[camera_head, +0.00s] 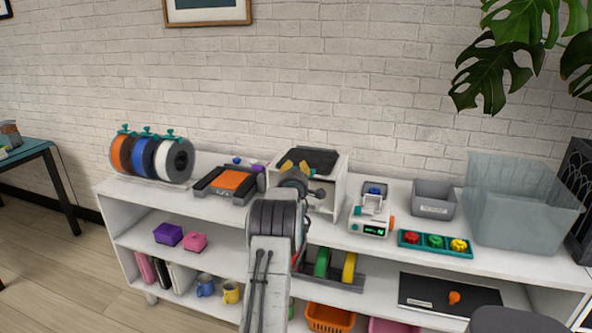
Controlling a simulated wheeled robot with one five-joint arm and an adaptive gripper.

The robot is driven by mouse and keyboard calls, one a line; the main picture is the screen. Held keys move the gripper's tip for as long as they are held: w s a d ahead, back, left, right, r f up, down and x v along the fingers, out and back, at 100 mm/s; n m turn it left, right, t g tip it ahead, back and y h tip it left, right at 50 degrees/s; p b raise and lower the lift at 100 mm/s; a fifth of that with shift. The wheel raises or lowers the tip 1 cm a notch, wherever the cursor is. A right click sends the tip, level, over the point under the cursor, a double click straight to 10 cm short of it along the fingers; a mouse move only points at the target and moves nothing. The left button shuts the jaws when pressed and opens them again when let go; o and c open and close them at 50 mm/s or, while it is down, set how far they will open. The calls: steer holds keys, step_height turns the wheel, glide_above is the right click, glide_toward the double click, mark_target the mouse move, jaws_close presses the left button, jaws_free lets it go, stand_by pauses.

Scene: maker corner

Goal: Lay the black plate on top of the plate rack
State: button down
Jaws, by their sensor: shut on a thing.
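The black plate (318,157) is a dark flat square at the top of the plate rack, roughly level. The plate rack (338,186) is a white open-fronted box on the shelf unit's top. My gripper (296,167), with yellow-orange fingertips, is shut on the plate's near left edge. My gripper and wrist hide the left front of the rack. I cannot tell whether the plate touches the rack or hangs just above it.
A dark tray with an orange sheet (230,179) lies left of the rack, beside spools (154,158). A white scale-like device (371,213), a grey bin (433,198), a teal tray (436,244) and a clear tub (520,205) stand right.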

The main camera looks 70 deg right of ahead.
jaws_free()
stand_by(0.8)
steer(key=shift+f+b, duration=0.65)
steer(key=shift+b, duration=0.35)
steer(key=shift+w, duration=0.1)
stand_by(0.8)
